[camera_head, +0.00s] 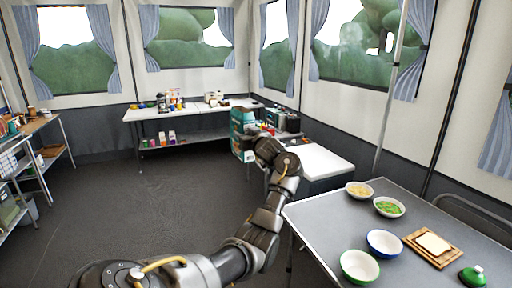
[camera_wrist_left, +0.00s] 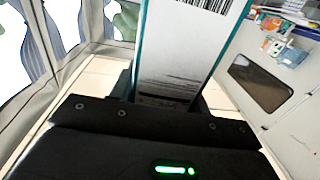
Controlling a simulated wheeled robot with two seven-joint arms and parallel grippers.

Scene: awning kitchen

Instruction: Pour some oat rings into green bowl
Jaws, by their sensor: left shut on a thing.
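A teal cereal box (camera_head: 237,122) shows upright at the far end of my left arm in the head view; I take it for the oat rings. My left gripper (camera_head: 264,148) is shut on this box, away from the near table. In the left wrist view the box (camera_wrist_left: 187,50) stands between the fingers (camera_wrist_left: 165,88), its pale side with a barcode facing the camera. The green bowl (camera_head: 360,267), white inside with a green outside, sits empty at the near table's front left. My right gripper is not in view.
The grey table (camera_head: 325,213) also holds a blue bowl (camera_head: 384,243), a bowl of green food (camera_head: 389,207), a bowl of pale food (camera_head: 359,190), bread on a wooden board (camera_head: 422,254) and a green object (camera_head: 472,276). The floor (camera_head: 130,215) at left is clear.

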